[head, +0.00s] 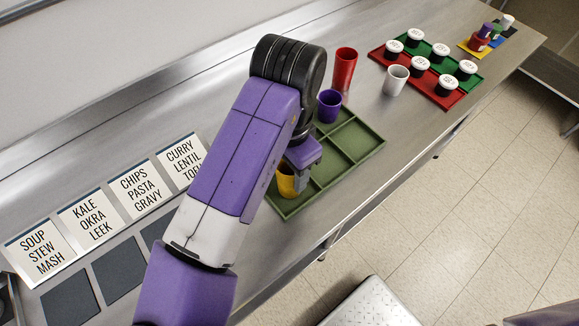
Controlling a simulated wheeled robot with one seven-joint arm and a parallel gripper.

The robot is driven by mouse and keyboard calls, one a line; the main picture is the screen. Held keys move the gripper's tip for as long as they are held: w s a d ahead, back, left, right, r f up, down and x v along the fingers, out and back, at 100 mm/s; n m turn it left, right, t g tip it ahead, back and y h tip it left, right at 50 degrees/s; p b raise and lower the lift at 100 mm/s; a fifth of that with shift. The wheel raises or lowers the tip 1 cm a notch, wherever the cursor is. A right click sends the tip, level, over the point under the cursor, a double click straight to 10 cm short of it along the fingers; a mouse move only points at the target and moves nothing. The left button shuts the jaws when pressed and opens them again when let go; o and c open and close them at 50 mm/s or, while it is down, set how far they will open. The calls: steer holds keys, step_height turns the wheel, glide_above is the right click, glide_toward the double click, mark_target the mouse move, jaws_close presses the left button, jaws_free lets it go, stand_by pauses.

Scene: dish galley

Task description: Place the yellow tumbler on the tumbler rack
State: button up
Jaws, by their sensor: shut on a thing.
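The yellow tumbler (286,184) shows in the head view at the near-left part of the green tumbler rack (343,180). My gripper (299,180) is shut on it, pointing down, and my arm hides part of the tumbler and the rack's left side. The tumbler looks upright over or in a near-left compartment; I cannot tell whether it touches the rack floor. The rack is a low tray with several square compartments, and those on its right side are empty.
A purple tumbler (329,106) stands at the rack's far end. A tall red tumbler (344,69) and a white cup (396,80) stand beyond it. Lidded jars sit on red and green trays (450,98) farther along. Word cards (90,222) stand at left. The counter's front edge is close to the rack.

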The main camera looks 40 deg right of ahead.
steer(key=shift+f, duration=0.15)
steer(key=o, duration=1.4)
step_height(320, 180, up, 12)
steer(key=shift+r, duration=0.2)
